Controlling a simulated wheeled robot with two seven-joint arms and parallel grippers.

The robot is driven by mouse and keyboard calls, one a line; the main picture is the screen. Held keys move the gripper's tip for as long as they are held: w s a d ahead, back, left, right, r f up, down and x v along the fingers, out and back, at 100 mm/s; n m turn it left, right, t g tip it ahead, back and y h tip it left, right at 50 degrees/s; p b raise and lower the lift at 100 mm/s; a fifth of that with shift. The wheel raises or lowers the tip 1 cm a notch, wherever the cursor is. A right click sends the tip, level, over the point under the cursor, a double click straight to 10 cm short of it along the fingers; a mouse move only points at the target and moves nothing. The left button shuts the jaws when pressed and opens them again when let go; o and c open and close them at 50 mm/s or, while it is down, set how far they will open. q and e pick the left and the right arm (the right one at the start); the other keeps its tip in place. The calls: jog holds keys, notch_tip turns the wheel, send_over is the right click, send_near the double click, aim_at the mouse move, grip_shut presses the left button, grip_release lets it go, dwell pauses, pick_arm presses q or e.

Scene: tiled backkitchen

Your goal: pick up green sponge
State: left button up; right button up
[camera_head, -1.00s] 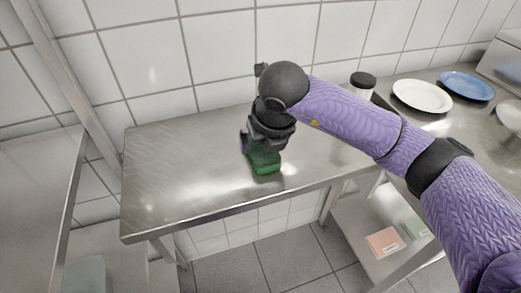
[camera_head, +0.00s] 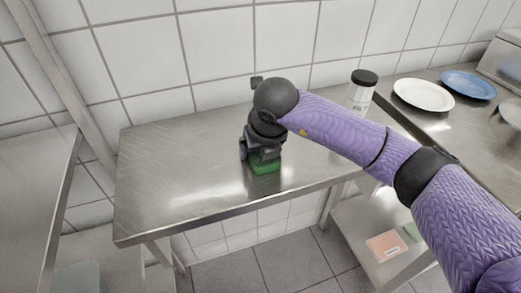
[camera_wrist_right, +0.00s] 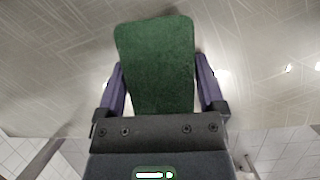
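The green sponge (camera_head: 265,168) rests on the steel table (camera_head: 165,190), near its front edge. Only its lower front part shows in the head view, because my right gripper (camera_head: 262,156) covers the rest from above. In the right wrist view the sponge (camera_wrist_right: 158,60) extends outward between the two fingers of my right gripper (camera_wrist_right: 160,85). My left gripper is not in view.
A jar with a black lid (camera_head: 361,92) stands at the table's back right. A white plate (camera_head: 422,95) and a blue plate (camera_head: 468,85) lie on the right counter. A pink item (camera_head: 386,246) is on the lower shelf. The table's left half is clear.

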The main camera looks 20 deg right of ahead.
jog(key=c, duration=0.7)
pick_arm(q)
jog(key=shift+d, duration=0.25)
pick_arm(e)
jog(key=shift+c, duration=0.2)
jog(key=shift+r, duration=0.35)
notch_tip(320, 180, up, 9)
jog(key=p, duration=0.3)
jog(key=shift+r, duration=0.45)
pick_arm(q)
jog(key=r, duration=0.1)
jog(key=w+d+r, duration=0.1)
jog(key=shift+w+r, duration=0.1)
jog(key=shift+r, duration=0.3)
